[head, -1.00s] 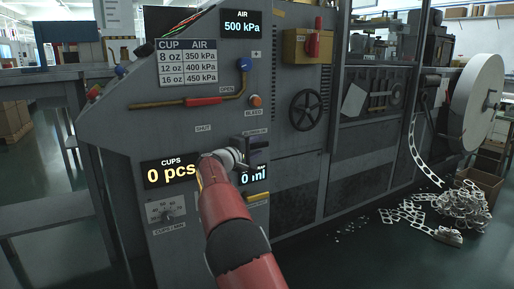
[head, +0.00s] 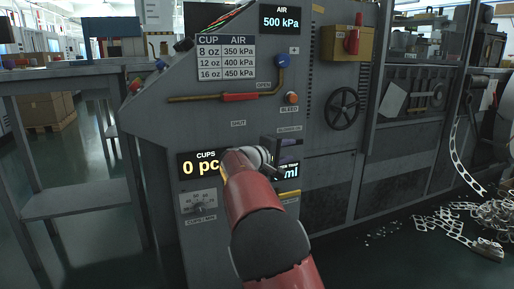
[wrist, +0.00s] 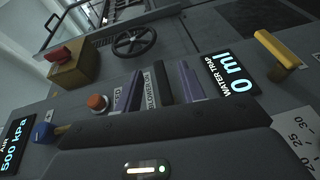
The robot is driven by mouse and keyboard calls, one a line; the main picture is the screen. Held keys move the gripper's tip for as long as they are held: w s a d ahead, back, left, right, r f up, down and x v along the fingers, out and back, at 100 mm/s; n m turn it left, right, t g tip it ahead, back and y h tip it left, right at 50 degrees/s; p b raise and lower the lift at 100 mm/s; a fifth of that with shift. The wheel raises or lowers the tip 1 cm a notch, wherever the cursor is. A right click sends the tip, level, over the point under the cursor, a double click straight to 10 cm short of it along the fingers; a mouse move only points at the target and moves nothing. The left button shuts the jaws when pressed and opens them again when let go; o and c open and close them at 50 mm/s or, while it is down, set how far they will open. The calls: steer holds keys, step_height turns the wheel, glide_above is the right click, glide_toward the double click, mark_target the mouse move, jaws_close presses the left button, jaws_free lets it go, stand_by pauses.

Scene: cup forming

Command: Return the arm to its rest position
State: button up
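My red arm (head: 255,205) reaches up from the bottom of the head view to the grey machine panel. My gripper (head: 284,150) is in front of the panel, beside the water trap display (head: 289,171), and partly covers it. In the wrist view my gripper (wrist: 157,90) shows two purple-grey fingers apart, above its dark body with a lit indicator. A labelled strip and a dark part of the panel show between them. I see nothing held. How far the fingertips are from the panel is unclear.
The panel carries a red-handled pipe valve (head: 240,97), an orange bleed button (head: 291,98), a black handwheel (head: 342,109) and a yellow handle (wrist: 278,50) near the gripper. A grey table (head: 75,200) stands at left. Scrap strips (head: 490,222) lie on the floor at right.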

steer(key=s+d+r+m+g+y+p, duration=0.1)
steer(key=s+d+m+g+y+p, duration=0.3)
steer(key=s, duration=0.6)
steer(key=s+d+r+y+p, duration=0.1)
steer(key=s+d+y, duration=0.1)
steer(key=s+d, duration=0.6)
steer(key=s+a+f+m+y+p, duration=0.1)
steer(key=s+a+y, duration=0.1)
steer(key=s, duration=0.8)
steer(key=s+a+f+m+y+p, duration=0.1)
steer(key=s+a+f+y+p, duration=0.1)
steer(key=s+a, duration=0.3)
steer(key=s+a+f+m+y+p, duration=0.1)
steer(key=s+a+y+p, duration=0.1)
steer(key=s, duration=1.2)
steer(key=shift+s+a+f+g+y, duration=0.35)
steer(key=shift+a+y, duration=0.35)
steer(key=shift+a, duration=0.35)
